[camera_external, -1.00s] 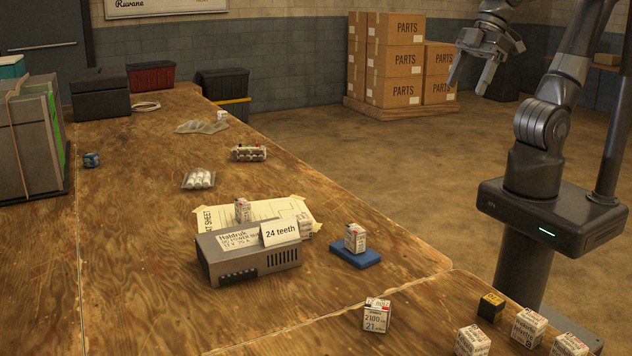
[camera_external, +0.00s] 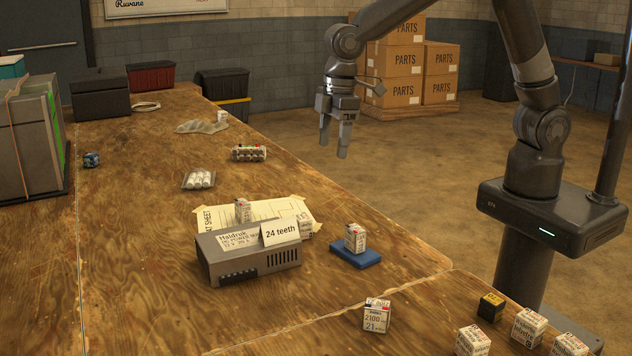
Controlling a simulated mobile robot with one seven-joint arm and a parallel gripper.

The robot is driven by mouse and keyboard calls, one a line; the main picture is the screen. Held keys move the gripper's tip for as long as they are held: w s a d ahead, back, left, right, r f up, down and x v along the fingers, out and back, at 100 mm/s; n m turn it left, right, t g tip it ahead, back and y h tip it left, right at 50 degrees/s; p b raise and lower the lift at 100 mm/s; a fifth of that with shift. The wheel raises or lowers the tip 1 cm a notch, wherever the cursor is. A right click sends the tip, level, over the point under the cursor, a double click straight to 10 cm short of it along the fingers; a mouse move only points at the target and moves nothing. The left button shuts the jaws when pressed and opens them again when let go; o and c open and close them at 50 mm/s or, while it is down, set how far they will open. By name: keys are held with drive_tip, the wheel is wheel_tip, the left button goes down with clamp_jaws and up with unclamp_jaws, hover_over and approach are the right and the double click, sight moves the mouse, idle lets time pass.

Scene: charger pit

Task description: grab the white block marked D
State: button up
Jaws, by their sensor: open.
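Several white printed blocks are in view, and I cannot make out which one bears a D. One white block (camera_external: 355,239) stands on a blue pad (camera_external: 357,258). Another block (camera_external: 377,317) stands near the front, with "21" on it. One block (camera_external: 242,211) stands behind the grey charger box, and one (camera_external: 306,228) is partly hidden at its right. More blocks (camera_external: 472,341), (camera_external: 528,327), (camera_external: 569,346) are at the bottom right. My gripper (camera_external: 334,149) is open and empty, pointing down, raised well above and behind the blue pad.
The grey charger box (camera_external: 285,259), with a "24 teeth" card (camera_external: 280,232), sits on a paper sheet (camera_external: 212,216). A black and yellow block (camera_external: 491,307) is at the right. Battery packs (camera_external: 199,179), (camera_external: 249,153) lie farther back. The table's left front is clear.

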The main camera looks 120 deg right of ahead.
drive_tip(key=w+d+f+g, duration=0.1)
drive_tip(key=w+d+f, duration=0.35)
drive_tip(key=f, duration=0.55)
hover_over(302, 216)
drive_tip(key=f, duration=0.5)
drive_tip(key=shift+s+a, duration=0.25)
drive_tip(key=shift+a, duration=0.15)
drive_tip(key=shift+w+d+f, duration=0.15)
drive_tip(key=shift+f, duration=1.25)
drive_tip(key=shift+w+d+f, duration=0.1)
drive_tip(key=shift+d+f, duration=0.05)
drive_tip(key=shift+f, duration=1.25)
drive_tip(key=shift+c, duration=0.6)
drive_tip(key=c, duration=0.9)
drive_tip(key=shift+c, duration=0.2)
